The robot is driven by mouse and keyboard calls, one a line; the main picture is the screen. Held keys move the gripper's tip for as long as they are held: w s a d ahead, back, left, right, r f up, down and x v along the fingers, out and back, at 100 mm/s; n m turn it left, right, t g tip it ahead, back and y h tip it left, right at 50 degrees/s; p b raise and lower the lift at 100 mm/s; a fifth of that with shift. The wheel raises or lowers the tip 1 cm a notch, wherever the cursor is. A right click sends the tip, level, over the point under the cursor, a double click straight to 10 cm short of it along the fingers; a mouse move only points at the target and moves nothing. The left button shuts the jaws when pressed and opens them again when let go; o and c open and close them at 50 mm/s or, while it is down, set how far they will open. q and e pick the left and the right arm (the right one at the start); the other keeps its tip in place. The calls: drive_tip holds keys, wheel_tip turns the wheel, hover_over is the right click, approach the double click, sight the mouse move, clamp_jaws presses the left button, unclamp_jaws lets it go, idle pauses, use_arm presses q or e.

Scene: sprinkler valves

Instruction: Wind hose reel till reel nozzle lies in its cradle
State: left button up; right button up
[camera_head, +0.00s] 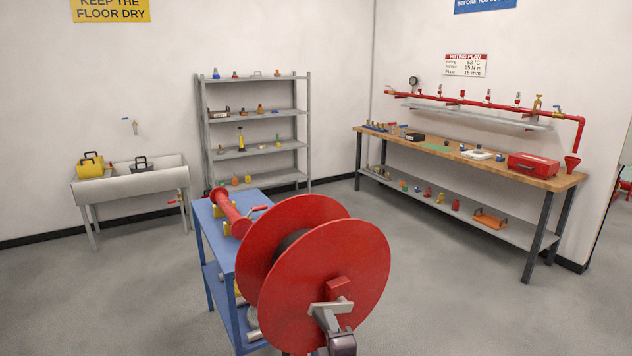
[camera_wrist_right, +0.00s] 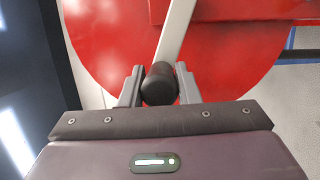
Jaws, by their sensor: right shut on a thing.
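The hose reel (camera_head: 345,255) has two big red discs with dark hose wound between them. A grey crank (camera_head: 338,305) is on its near face. My right gripper (camera_head: 328,321) is at the crank; in the right wrist view it (camera_wrist_right: 159,88) is shut on the black crank handle (camera_wrist_right: 158,82), one finger on each side. The red reel nozzle (camera_head: 230,206) lies tilted at the yellow cradle (camera_head: 228,228) on the blue cart, behind the reel. I cannot tell whether it is fully seated. My left gripper is not in view.
The blue cart (camera_head: 215,240) stands left of the reel. A grey shelf rack (camera_head: 256,150) and a sink (camera_head: 130,183) stand along the back wall. A workbench (camera_head: 460,165) with a red pipe stands at the right. The floor between is clear.

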drive_tip(key=shift+w+d+f, duration=0.1)
drive_tip(key=shift+d+f, duration=0.05)
drive_tip(key=shift+d, duration=0.2)
drive_tip(key=shift+w+d+r+p, duration=0.1)
drive_tip(key=shift+d+r+p, duration=0.15)
drive_tip(key=shift+r+p, duration=0.3)
drive_tip(key=shift+w+d+r+p, duration=0.1)
drive_tip(key=shift+d+r+p, duration=0.1)
drive_tip(key=shift+r+p, duration=0.3)
drive_tip(key=shift+f, duration=0.2)
drive_tip(key=shift+r, duration=0.1)
